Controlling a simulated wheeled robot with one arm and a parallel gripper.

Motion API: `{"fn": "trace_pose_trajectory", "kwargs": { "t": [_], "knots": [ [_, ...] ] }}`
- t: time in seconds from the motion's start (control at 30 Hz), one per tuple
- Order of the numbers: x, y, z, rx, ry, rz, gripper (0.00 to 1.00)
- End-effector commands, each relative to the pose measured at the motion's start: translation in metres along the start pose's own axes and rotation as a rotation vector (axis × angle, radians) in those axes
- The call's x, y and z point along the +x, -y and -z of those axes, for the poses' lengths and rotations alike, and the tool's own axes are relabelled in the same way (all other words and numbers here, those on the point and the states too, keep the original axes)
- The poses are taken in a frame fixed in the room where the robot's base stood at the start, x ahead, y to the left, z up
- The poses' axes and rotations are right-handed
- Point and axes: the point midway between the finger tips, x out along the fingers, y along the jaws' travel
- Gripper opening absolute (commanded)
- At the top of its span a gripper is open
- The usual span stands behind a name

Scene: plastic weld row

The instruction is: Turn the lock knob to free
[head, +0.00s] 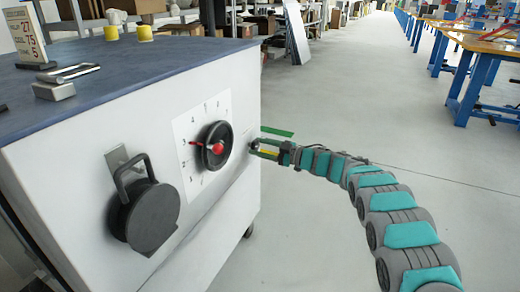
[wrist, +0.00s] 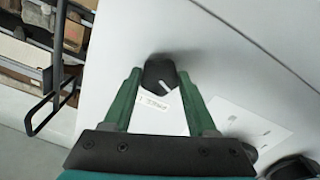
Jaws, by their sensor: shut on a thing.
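The lock knob (wrist: 158,72) is a small dark knob with a white line on its face, on the white front panel. In the wrist view it sits between my gripper's green fingertips (wrist: 159,80), and the white line runs diagonally. A small white label (wrist: 160,104) with print too small to read lies just below the knob in that view. In the head view my gripper (head: 253,147) reaches the right part of the panel, shut on the knob, which is mostly hidden there.
A black handwheel (head: 217,146) with a red centre and red pointer sits on a numbered plate (head: 186,128) left of my gripper. A black round part (head: 153,217) with a handle hangs further left. Floor (head: 330,100) to the right is clear.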

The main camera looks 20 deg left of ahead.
Motion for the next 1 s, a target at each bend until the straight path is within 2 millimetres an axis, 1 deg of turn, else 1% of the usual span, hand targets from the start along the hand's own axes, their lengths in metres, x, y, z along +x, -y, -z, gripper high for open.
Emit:
{"fn": "trace_pose_trajectory", "kwargs": {
  "t": [0.13, 1.0],
  "knots": [
    [-0.0007, 0.001, -0.0029, -0.14, 0.0, 0.001, 0.02],
    [-0.0003, 0.0013, -0.0034, -0.951, 0.0, 0.0, 0.02]
  ]
}}
